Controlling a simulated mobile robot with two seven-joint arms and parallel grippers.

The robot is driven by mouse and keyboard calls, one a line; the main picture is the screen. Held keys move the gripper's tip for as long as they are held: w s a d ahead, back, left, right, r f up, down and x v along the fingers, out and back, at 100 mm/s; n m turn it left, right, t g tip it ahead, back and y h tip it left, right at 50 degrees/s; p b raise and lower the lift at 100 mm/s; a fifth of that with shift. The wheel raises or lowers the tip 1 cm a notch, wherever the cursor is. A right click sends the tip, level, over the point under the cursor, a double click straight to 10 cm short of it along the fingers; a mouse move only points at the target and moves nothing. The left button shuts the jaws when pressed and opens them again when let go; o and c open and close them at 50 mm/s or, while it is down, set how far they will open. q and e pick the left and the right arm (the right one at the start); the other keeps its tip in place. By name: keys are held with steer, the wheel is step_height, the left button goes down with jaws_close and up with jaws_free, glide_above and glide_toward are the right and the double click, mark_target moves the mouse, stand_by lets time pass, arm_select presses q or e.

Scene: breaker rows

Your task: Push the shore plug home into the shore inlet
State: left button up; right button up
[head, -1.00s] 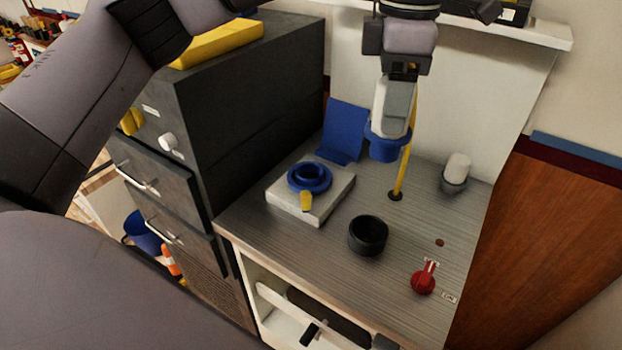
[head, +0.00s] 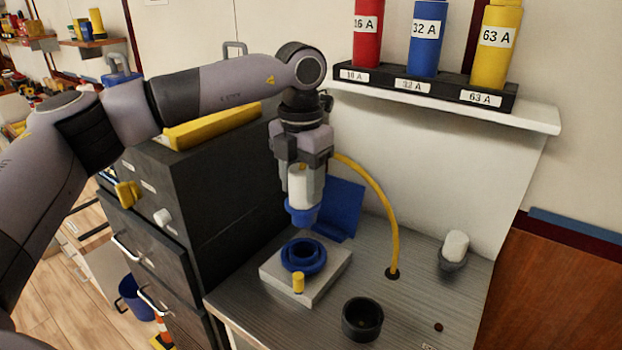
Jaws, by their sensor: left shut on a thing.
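The shore plug (head: 302,211) has a white-grey body and a blue collar at its lower end. My left gripper (head: 300,172) is shut on its upper body and holds it upright, blue end down. A yellow cable curves from its top to a hole in the counter. The shore inlet (head: 302,255) is a blue round socket on a pale square block, with a blue lid (head: 342,207) standing open behind it. The plug hangs above the inlet with a visible gap, apart from it. My right gripper is not in view.
A black cup (head: 362,319) stands in front on the counter, and a white-topped holder (head: 454,251) stands at the right. A dark drawer cabinet (head: 190,200) rises at the left. A shelf (head: 450,104) with red, blue and yellow cylinders is above.

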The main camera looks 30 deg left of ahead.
mark_target(302, 199)
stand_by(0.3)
arm_select(q)
steer(key=shift+f+b, duration=1.75)
steer(key=shift+f, duration=1.1)
steer(key=shift+f+b, duration=1.3)
steer(key=shift+f, duration=1.15)
steer(key=o, duration=1.5)
steer(key=shift+r, duration=3.65)
